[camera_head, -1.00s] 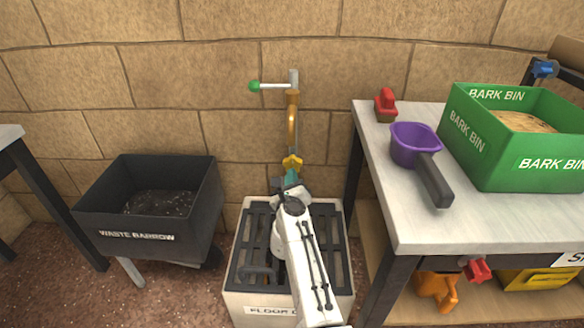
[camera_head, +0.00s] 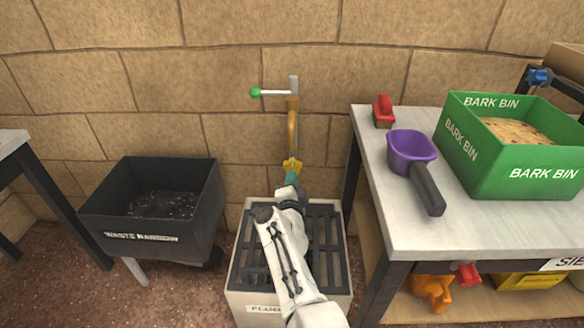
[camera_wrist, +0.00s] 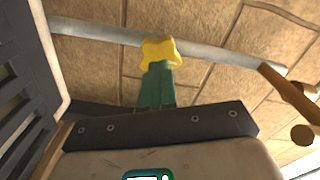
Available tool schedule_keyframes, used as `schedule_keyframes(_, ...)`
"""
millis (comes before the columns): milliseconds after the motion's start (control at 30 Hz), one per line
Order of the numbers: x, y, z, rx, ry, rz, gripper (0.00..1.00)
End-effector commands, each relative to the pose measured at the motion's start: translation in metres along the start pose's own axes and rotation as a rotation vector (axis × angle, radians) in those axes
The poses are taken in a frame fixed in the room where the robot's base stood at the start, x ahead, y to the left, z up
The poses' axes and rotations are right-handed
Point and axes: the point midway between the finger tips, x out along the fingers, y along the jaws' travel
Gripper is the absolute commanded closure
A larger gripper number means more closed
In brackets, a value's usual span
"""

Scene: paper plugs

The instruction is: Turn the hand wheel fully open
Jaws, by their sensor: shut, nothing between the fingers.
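The hand wheel appears to be the small yellow lobed knob (camera_head: 292,165) below a curved brass pipe (camera_head: 292,132) on the stone wall. It also shows in the wrist view (camera_wrist: 160,50), in front of a grey pipe (camera_wrist: 100,33). My gripper (camera_head: 291,179) is right at the wheel from the near side, below it in the head view. Its green fingers (camera_wrist: 157,73) are shut together with nothing between them, and their tips overlap the wheel's lower edge in the wrist view. I cannot tell whether they touch it or how far the wheel is turned.
A green-tipped lever (camera_head: 256,92) sticks out left above the brass pipe. A floor drain box with a dark grate (camera_head: 326,240) stands under my arm. A black waste barrow (camera_head: 150,236) is at left. A table (camera_head: 400,225) with a purple scoop (camera_head: 411,146) and green bark bin (camera_head: 480,160) is at right.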

Motion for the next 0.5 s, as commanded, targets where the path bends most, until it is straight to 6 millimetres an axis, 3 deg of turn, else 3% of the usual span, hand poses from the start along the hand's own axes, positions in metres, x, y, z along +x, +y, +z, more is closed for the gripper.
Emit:
schedule_keyframes(300,0.0003,-0.0002,0.0000,-0.530,0.000,0.001,1.00)
schedule_keyframes(500,0.0000,0.0006,-0.0001,-0.746,0.000,0.001,1.00)
